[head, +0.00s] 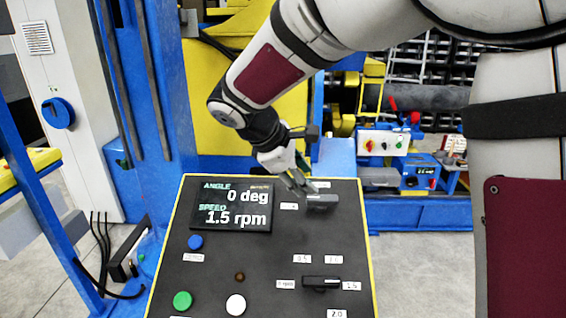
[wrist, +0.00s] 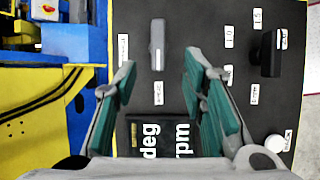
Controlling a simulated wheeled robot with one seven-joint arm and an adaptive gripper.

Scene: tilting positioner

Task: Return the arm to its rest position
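My gripper (head: 302,186) is at the far end of the control panel (head: 215,270), close to the upper selector knob (head: 322,202). In the wrist view my gripper (wrist: 160,64) is open, its two green-padded fingers spread apart with nothing held between them. That upper knob (wrist: 157,42) shows beyond the fingertips, roughly in line with the gap, and looks apart from them. My arm reaches down from the top of the head view, bent at the elbow. The exact height of the fingertips over the panel is hard to tell.
The display (head: 230,205) reads angle 0 deg, speed 1.5 rpm. A lower knob (head: 320,283), a blue button (head: 195,242), a green button (head: 183,300) and a white button (head: 236,304) sit on the panel. A blue column (head: 150,90) stands behind at left.

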